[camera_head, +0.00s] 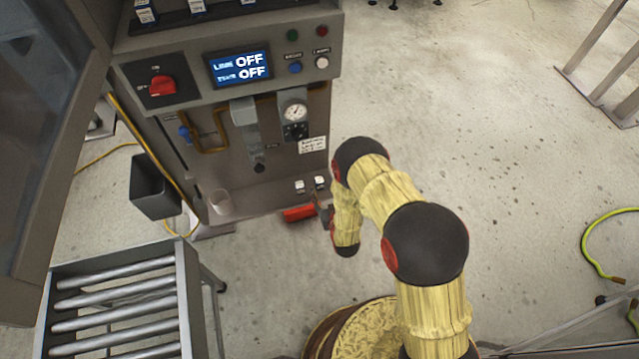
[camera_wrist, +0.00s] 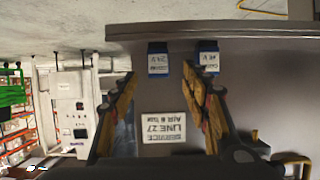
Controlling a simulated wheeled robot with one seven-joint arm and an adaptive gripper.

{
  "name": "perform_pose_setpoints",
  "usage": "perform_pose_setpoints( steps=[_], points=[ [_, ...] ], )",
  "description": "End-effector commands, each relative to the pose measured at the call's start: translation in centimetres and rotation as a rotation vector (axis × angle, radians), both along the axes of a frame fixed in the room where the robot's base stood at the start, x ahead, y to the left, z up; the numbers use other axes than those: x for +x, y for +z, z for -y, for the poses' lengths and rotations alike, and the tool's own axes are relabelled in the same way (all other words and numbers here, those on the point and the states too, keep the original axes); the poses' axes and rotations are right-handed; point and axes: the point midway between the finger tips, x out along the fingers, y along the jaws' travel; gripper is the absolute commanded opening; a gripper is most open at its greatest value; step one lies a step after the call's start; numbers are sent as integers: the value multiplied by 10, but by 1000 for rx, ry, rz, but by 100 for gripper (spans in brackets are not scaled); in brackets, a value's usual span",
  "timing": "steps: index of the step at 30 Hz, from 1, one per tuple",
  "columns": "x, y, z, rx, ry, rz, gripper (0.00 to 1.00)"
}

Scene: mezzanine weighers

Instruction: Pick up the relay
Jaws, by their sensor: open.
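Two small relay-like blocks with white labels stand side by side on the machine's low ledge: a left block (camera_head: 300,187) and a right block (camera_head: 320,183). The wrist view is upside down and shows two blue-and-white blocks, one (camera_wrist: 158,60) between my fingertips in the picture and one (camera_wrist: 207,58) beyond the right finger. Their labels are too small to read surely. My gripper (camera_wrist: 161,82) is open and empty, facing the blocks, apart from them. In the head view my gripper (camera_head: 326,213) is small and partly hidden by my arm.
The machine's display (camera_head: 239,67) reads OFF twice. A white service sign (camera_head: 312,144) is above the ledge. More labelled blocks (camera_head: 146,12) sit on top. A roller conveyor (camera_head: 120,312) is front left.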

Motion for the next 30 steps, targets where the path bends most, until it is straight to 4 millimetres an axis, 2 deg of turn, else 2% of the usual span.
perform_pose_setpoints(
  steps=[13,21,30],
  points=[
    [33,-18,-8,1,0,5,47],
    [64,-33,-16,1,0,4,47],
    [68,-32,-17,1,0,3,45]
  ],
)
